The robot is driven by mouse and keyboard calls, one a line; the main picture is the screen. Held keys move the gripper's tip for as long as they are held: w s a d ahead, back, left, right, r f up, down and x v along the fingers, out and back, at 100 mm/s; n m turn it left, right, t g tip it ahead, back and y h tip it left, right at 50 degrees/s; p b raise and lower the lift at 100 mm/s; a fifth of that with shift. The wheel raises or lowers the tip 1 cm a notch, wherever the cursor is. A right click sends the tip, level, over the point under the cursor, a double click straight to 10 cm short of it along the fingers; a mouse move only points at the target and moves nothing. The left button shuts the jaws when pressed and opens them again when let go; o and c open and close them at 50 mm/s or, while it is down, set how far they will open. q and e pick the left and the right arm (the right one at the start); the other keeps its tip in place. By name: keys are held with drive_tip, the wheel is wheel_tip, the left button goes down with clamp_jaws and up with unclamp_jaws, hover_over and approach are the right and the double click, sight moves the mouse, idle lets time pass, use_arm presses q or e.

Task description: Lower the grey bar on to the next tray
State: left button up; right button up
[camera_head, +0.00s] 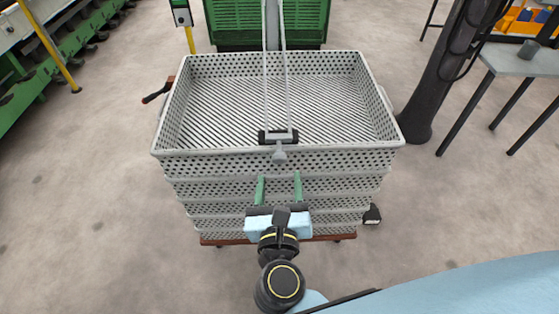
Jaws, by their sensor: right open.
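The grey bar (279,135) is a long, thin frame of two rods that runs down from the top edge over the top tray. Its near end has a crosspiece with black ends and a small grey knob, in front of the near inner wall of the tray. The grey perforated tray (330,154) is the top one of a stack of several trays. My right gripper (279,177) is open and empty, with its two green fingers in front of the stack's near side, below the knob and apart from it. My left gripper is not in view.
The stack stands on a brown wheeled base (222,241). A green crate or machine (232,22) is behind it. A dark post (430,85) and grey table (525,60) stand at right. A green-and-grey machine (45,60) is at left.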

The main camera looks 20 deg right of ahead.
drive_tip(key=shift+v, duration=2.05)
